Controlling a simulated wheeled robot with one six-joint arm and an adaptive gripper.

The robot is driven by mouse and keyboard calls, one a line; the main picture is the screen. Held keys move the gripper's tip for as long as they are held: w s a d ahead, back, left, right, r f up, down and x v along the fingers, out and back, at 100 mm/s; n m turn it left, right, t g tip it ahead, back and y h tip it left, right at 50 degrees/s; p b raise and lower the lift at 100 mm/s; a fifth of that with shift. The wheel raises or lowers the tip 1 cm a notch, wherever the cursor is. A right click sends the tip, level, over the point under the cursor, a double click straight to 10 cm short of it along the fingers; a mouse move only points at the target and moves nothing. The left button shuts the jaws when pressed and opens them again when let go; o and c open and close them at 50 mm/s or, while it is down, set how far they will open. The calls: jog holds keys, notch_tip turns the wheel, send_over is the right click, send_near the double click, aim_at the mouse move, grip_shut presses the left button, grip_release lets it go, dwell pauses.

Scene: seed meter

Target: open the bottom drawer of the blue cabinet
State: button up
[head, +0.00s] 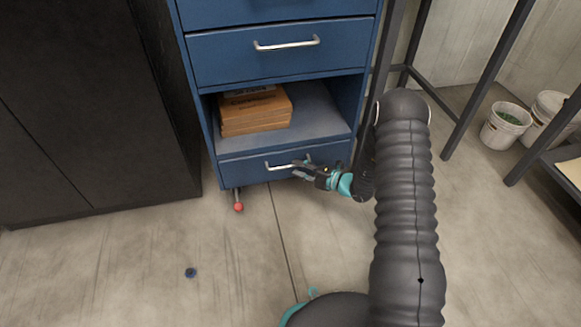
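The blue cabinet (202,128) stands at the top centre of the head view. Its bottom drawer (245,171) has a pale bar handle (276,167) and looks closed. My gripper (302,168) is at the right end of that handle, with its fingers pointing left. The fingers overlap the handle in the picture. I cannot tell whether they touch it, or whether they are open or shut on it. My gripper and wrist hide the right part of the drawer front.
A higher drawer (232,58) is closed. A black cabinet (90,110) stands left. A red ball-like thing (238,207) and a small blue object (190,272) are low in front. White buckets (503,128) stand right.

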aim_at(293, 166)
jog(key=shift+x, duration=1.7)
